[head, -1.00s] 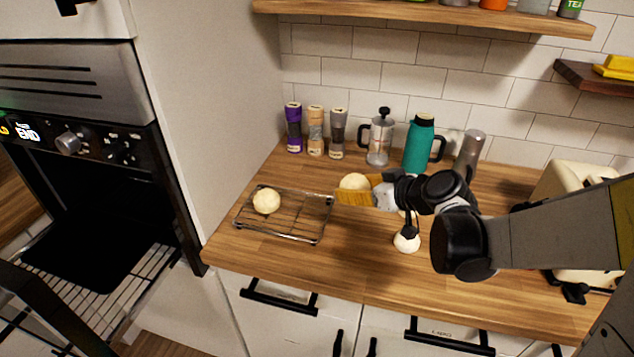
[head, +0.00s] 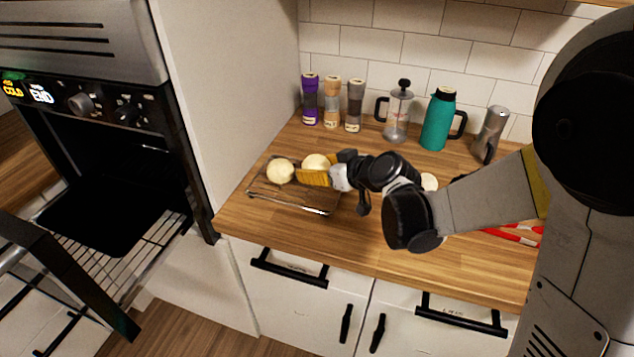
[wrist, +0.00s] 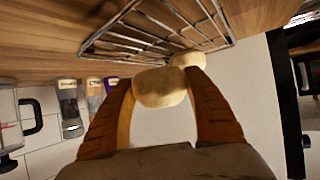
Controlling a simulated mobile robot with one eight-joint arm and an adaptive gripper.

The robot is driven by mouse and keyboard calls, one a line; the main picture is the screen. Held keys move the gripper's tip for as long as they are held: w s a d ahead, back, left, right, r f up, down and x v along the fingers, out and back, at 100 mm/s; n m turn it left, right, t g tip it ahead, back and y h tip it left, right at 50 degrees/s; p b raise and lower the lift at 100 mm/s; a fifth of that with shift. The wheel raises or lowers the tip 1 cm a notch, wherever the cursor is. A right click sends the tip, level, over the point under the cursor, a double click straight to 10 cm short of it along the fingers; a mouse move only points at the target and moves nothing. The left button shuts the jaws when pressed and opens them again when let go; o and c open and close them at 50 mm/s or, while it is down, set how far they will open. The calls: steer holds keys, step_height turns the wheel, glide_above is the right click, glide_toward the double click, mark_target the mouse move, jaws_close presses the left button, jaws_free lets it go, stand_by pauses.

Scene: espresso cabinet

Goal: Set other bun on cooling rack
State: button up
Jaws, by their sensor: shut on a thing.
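My gripper (head: 316,176) is shut on a pale round bun (head: 316,162), and its yellow-brown fingers sit on both sides of the bun (wrist: 160,87) in the wrist view. The held bun is over the right part of the wire cooling rack (head: 290,205); I cannot tell whether it touches the wires. Another bun (head: 280,171) rests on the rack's left part, just left of the held one. In the wrist view that other bun (wrist: 187,59) shows behind the held bun, by the rack (wrist: 135,35).
Behind the rack stand several grinders (head: 332,102), a French press (head: 398,112), a teal flask (head: 438,120) and a steel bottle (head: 490,134). A tall white panel (head: 225,90) and the open oven (head: 100,190) are at left. The front counter (head: 385,258) is clear.

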steer(key=shift+f+b, duration=0.8)
steer(key=shift+f, duration=0.95)
steer(key=shift+f, duration=0.2)
steer(key=o, duration=1.2)
steer(key=shift+c, duration=0.2)
steer(key=shift+r, duration=0.15)
